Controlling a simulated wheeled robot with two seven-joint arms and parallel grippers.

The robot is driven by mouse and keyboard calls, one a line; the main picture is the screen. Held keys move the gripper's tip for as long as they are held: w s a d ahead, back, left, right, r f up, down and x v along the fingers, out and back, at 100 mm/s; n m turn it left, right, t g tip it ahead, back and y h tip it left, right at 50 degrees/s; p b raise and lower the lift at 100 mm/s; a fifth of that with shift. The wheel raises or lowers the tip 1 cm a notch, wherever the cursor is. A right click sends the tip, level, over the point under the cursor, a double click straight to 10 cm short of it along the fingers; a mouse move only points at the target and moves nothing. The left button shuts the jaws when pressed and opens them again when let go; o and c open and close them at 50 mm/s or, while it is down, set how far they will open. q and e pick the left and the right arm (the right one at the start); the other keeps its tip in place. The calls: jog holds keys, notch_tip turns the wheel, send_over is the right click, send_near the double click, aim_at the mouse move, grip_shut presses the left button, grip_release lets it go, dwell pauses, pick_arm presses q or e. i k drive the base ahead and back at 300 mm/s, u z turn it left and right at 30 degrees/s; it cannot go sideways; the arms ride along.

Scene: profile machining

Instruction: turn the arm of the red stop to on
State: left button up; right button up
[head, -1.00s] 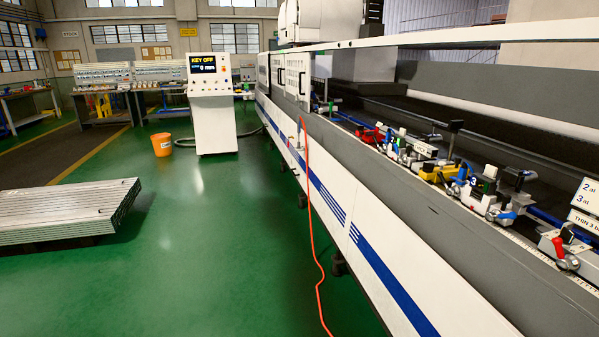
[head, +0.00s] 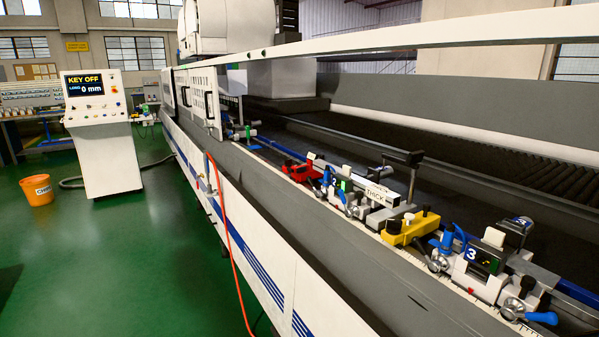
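The red stop (head: 301,171) sits on the machine's rail, beyond the yellow stop and the white clamps. It is small in the head view. Its arm is too small to make out, so I cannot tell whether it is on or off. Neither of my grippers shows in the head view.
The long machine bed (head: 400,285) fills the right side. A yellow stop (head: 408,230) and a white clamp marked 3 (head: 478,265) stand nearer along the rail. A control console (head: 100,130) reads KEY OFF. An orange bucket (head: 37,190) and an orange hose (head: 228,235) are left of the machine. Green floor is open.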

aim_at(306, 167)
jog(key=u, duration=1.6)
jog(key=i, duration=2.2)
jog(key=z, duration=3)
